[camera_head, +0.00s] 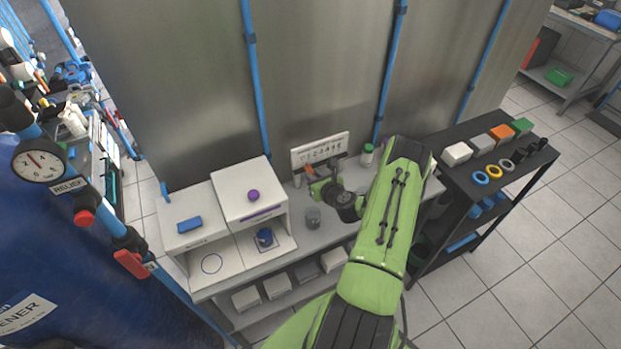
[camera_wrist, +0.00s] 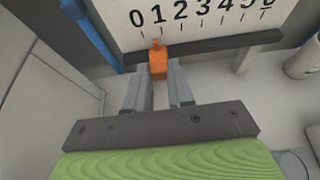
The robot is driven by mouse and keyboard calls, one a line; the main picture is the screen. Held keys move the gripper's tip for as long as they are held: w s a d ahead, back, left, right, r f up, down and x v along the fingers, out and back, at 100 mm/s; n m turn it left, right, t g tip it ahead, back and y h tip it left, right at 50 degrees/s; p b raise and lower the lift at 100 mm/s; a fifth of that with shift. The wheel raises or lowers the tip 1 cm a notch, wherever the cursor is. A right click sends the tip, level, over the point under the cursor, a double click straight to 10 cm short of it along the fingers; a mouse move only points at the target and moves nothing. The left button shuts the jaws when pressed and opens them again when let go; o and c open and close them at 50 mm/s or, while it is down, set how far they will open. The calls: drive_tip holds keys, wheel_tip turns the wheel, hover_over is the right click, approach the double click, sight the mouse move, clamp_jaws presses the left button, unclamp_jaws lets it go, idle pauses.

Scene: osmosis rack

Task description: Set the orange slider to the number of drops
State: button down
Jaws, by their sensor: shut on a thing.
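The orange slider (camera_wrist: 157,62) sits on a dark rail (camera_wrist: 215,46) below a white number scale (camera_wrist: 195,14) in the wrist view. Its pointer stands just under the 1, slightly toward the 0. My gripper (camera_wrist: 158,80) has its two grey fingers on either side of the slider's orange block, shut on it. In the head view, my gripper (camera_head: 312,180) reaches the scale board (camera_head: 320,150) at the back of the bench, and the slider is small there.
A white box with a purple knob (camera_head: 253,195) stands left of my gripper. A blue block (camera_head: 189,225) lies on a lower white box. A small green-capped bottle (camera_head: 367,154) stands right of the scale. A black shelf (camera_head: 447,172) with coloured blocks and rings is at right.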

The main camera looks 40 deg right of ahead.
drive_tip(key=d, duration=0.1)
drive_tip(key=s+d+b, duration=0.1)
drive_tip(key=d, duration=0.3)
drive_tip(key=shift+s, duration=0.3)
drive_tip(key=c, duration=1)
unclamp_jaws()
drive_tip(key=shift+o, duration=0.2)
drive_tip(key=b+v, duration=0.1)
drive_tip(key=v, duration=1.4)
drive_tip(key=shift+s+a+b, duration=0.2)
drive_tip(key=shift+s+b, duration=0.15)
drive_tip(key=shift+f, duration=0.1)
